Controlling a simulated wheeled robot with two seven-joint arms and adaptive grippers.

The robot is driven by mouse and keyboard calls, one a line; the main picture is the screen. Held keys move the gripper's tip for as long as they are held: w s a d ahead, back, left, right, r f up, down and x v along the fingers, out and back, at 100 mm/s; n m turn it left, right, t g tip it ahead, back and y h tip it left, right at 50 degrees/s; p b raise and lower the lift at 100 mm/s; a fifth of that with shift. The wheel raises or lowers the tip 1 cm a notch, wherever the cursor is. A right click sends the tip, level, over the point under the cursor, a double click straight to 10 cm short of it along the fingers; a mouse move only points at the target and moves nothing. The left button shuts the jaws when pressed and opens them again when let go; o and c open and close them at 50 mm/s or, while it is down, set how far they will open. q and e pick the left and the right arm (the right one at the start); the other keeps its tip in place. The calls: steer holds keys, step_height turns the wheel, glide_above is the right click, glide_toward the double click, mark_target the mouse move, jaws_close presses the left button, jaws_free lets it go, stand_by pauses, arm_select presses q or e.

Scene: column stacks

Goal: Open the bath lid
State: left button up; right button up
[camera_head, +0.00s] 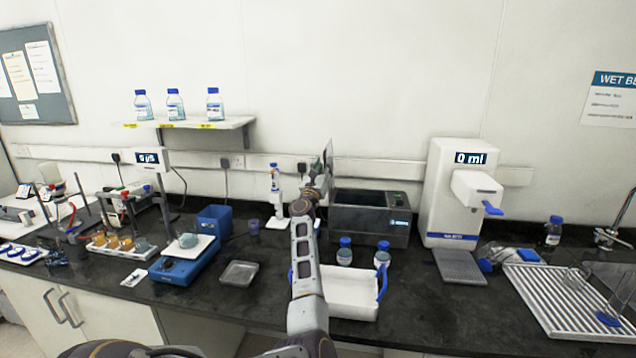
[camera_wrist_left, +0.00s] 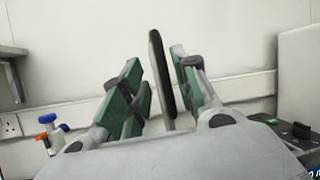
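The water bath (camera_head: 370,222) is a dark grey box on the bench, right of my left arm in the head view. Its top is open and its inside looks dark. A thin panel, apparently the bath lid (camera_head: 329,154), stands upright at the bath's left side, seen nearly edge-on. My left gripper (camera_head: 318,172) is beside this panel. In the left wrist view the dark upright panel (camera_wrist_left: 160,75) shows between the green-padded fingers of the left gripper (camera_wrist_left: 158,92). The fingers are apart; I see no clear grip on the panel. My right gripper is not in view.
A white tray (camera_head: 350,308) with blue handles and two blue-capped bottles stand in front of the bath. A white dispenser (camera_head: 460,190) stands right of it. A pipette stand (camera_head: 275,200) and blue bin (camera_head: 214,220) are to the left.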

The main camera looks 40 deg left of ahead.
arm_select(q)
steer(key=v, duration=1.1)
steer(key=shift+s+d+f, duration=0.2)
steer(key=shift+d, duration=0.05)
stand_by(0.7)
